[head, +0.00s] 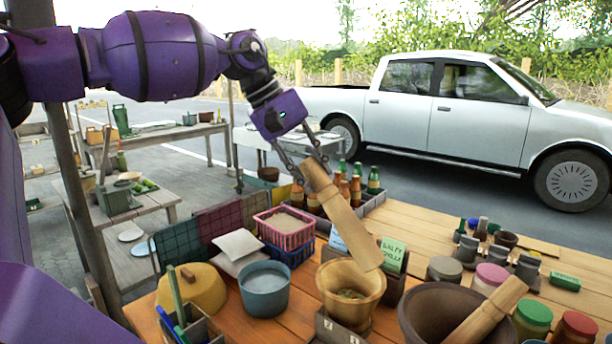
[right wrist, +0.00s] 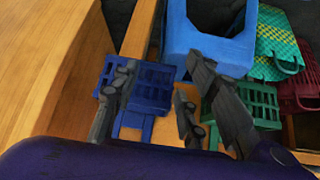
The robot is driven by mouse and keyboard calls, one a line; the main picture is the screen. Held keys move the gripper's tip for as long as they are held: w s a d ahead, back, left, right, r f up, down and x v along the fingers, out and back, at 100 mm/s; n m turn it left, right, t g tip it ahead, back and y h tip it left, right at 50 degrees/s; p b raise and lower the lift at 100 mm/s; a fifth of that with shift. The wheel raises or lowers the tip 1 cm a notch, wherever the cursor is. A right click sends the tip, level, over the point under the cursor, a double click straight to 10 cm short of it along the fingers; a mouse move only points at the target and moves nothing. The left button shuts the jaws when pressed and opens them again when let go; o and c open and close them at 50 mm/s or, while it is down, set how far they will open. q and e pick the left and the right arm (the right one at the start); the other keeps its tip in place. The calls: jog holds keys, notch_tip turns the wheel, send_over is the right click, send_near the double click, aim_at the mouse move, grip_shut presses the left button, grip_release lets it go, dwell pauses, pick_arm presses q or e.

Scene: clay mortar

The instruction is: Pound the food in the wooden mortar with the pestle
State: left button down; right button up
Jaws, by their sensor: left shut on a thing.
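The wooden mortar (head: 331,284) is a light-coloured bowl near the front of the plank table in the head view. Some chopped food (head: 349,294) lies in its bottom. My left gripper (head: 309,166) is shut on the upper end of the light wooden pestle (head: 346,222), above and behind the mortar. The pestle is tilted, its lower end down to the right, overlapping the mortar's back right rim in the picture. I cannot tell whether it touches. My right gripper (right wrist: 160,72) is open and empty in the right wrist view, with baskets beyond its fingers.
A dark clay mortar (head: 415,300) with a second pestle (head: 489,311) leaning in it stands right of the wooden mortar. A blue-grey bowl (head: 265,288) stands left. Bottles (head: 373,180), lidded jars (head: 533,317) and a pink basket (head: 286,238) crowd the table.

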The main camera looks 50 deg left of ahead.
pick_arm(q)
jog(key=shift+r, duration=0.55)
jog(key=shift+f, duration=0.1)
pick_arm(e)
jog(key=shift+s+r, duration=0.1)
jog(key=shift+r, duration=0.05)
pick_arm(q)
jog(key=shift+f+y+b, duration=0.2)
jog(key=shift+y+b, duration=0.1)
jog(key=m+g+y+b, duration=0.1)
jog(key=y+b, duration=0.2)
jog(key=y, duration=0.2)
jog(key=shift+f, duration=0.2)
jog(key=shift+r+y+b, duration=0.1)
jog(key=shift+y+b, duration=0.3)
jog(key=shift+y, duration=0.2)
jog(key=shift+d+r+m+y, duration=0.1)
jog(key=shift+r+m+y, duration=0.2)
jog(key=shift+y, duration=0.1)
pick_arm(e)
notch_tip(320, 180, down, 6)
jog(key=s, duration=0.3)
jog(key=shift+r+g, duration=0.2)
jog(key=shift+g, duration=0.2)
pick_arm(q)
jog(key=shift+a, duration=0.2)
pick_arm(e)
jog(key=shift+w+r, duration=0.15)
